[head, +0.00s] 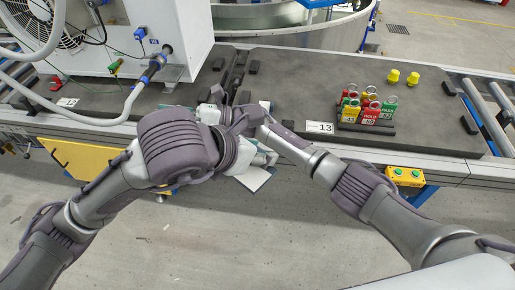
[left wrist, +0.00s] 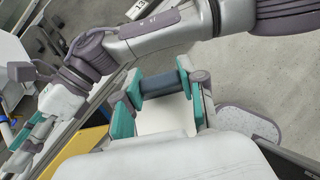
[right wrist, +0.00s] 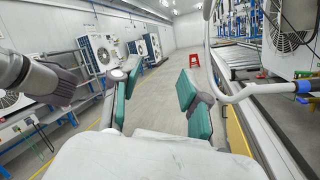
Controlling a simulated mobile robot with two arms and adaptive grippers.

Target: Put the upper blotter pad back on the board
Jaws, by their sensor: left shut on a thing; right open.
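My left gripper (left wrist: 160,98) is shut on the dark blue-grey grip of a pad (left wrist: 165,118). The pad's white face shows between the teal fingers in the left wrist view. In the head view, the white pad (head: 257,180) shows below the left wrist, in front of the bench edge; my own arm hides most of this gripper. My right gripper (right wrist: 160,95) is open, with nothing between its teal fingers in the right wrist view. It is mostly hidden in the head view, behind the crossed wrists. I cannot make out the board in any view.
The dark bench (head: 310,85) has free room right of centre. My arms cross closely over the front edge.

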